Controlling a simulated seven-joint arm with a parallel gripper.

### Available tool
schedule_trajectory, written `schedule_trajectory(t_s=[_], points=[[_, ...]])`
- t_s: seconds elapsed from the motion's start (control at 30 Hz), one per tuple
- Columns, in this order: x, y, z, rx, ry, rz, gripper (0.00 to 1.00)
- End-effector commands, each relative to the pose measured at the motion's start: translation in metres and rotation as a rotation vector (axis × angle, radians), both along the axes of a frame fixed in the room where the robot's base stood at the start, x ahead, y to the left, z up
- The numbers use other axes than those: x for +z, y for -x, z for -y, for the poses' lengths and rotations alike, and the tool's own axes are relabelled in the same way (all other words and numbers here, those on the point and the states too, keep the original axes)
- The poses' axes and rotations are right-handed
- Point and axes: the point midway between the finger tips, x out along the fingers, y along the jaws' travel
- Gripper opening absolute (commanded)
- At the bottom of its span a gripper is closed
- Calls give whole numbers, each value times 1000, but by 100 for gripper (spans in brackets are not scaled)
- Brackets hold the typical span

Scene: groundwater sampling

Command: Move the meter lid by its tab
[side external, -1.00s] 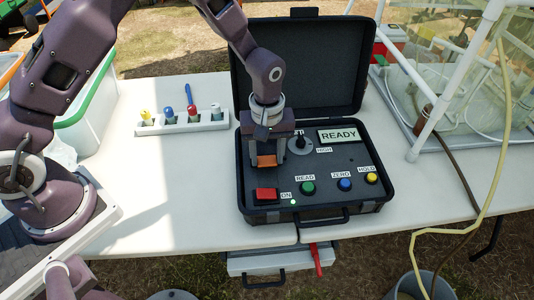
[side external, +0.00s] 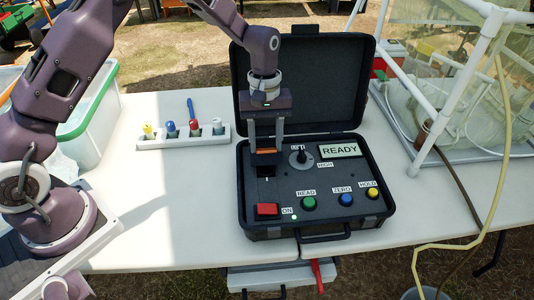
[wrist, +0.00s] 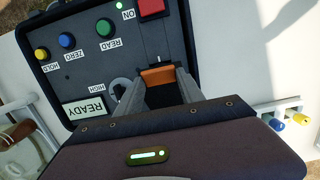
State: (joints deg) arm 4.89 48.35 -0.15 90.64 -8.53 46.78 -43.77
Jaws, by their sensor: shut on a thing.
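The meter case (side external: 300,235) stands open on the table, with its big case lid upright at the back. My gripper (side external: 265,152) points down over the left part of the panel and is shut on the orange tab (side external: 266,151) of the small dark meter lid (side external: 264,159). In the wrist view the tab (wrist: 158,77) sits between the fingertips (wrist: 158,80). A dark opening (side external: 266,172) shows in the panel just in front of the lid. I cannot tell whether the lid touches the panel; its far part is mostly hidden by my fingers.
A red switch (side external: 267,210), green (side external: 308,203), blue (side external: 346,199) and yellow (side external: 372,193) buttons and a black knob (side external: 301,155) are close by. A white rack (side external: 183,135) stands left of the case, a framed clear tank (side external: 445,110) right. Table between rack and front edge is clear.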

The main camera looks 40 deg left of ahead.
Motion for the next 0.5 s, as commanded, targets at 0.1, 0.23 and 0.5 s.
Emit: schedule_trajectory(t_s=[0.1,0.23,0.5], points=[[4,-15,-15,5,-10,18,0],[6,-25,-27,4,-12,17,0],[5,-46,-48,1,-12,13,0]])
